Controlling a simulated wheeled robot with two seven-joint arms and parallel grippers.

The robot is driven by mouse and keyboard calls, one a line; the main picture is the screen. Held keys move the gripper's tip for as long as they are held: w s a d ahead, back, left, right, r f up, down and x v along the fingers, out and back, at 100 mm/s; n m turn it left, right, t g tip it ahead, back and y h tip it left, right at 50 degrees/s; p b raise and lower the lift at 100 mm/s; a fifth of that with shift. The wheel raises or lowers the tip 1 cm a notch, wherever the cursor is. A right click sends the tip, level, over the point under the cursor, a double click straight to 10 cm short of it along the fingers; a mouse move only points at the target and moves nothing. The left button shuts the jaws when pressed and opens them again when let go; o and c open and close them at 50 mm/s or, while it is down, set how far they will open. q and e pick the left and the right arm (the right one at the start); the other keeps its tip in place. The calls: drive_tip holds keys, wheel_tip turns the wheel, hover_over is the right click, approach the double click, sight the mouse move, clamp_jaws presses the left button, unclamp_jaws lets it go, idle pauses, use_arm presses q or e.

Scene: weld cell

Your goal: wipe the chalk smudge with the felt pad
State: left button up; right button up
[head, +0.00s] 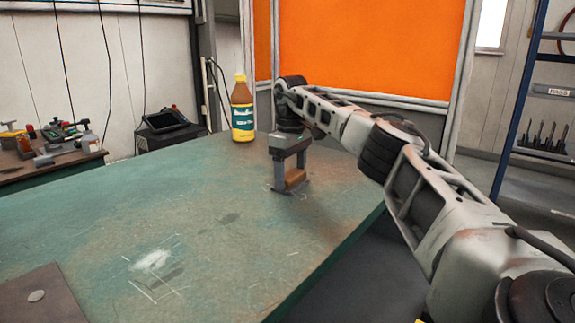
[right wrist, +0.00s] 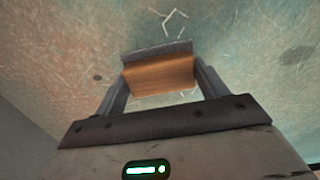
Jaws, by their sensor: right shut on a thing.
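The chalk smudge (head: 152,261) is a white patch on the green table (head: 220,215), at the left front in the head view. The felt pad (head: 294,177) has a brown block on top and a grey layer beneath. It also shows in the right wrist view (right wrist: 160,76), with the grey layer (right wrist: 157,52) along its far edge. My right gripper (head: 291,188) points down and is shut on the pad near the table's right edge, well apart from the smudge. I cannot tell whether the pad touches the table. My left gripper is not in view.
A bottle with a yellow cap (head: 242,110) stands at the table's back edge, behind my right gripper. A brown plate (head: 42,296) lies at the front left corner. The surface between pad and smudge is clear, with scratches and dark stains. A side bench (head: 45,172) holds tools.

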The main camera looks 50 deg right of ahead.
drive_tip(key=shift+p, duration=0.55)
drive_tip(key=shift+a+f+b, duration=0.1)
drive_tip(key=shift+a+b, duration=0.2)
drive_tip(key=shift+a, duration=0.25)
drive_tip(key=shift+s+a, duration=0.1)
drive_tip(key=shift+a, duration=1.35)
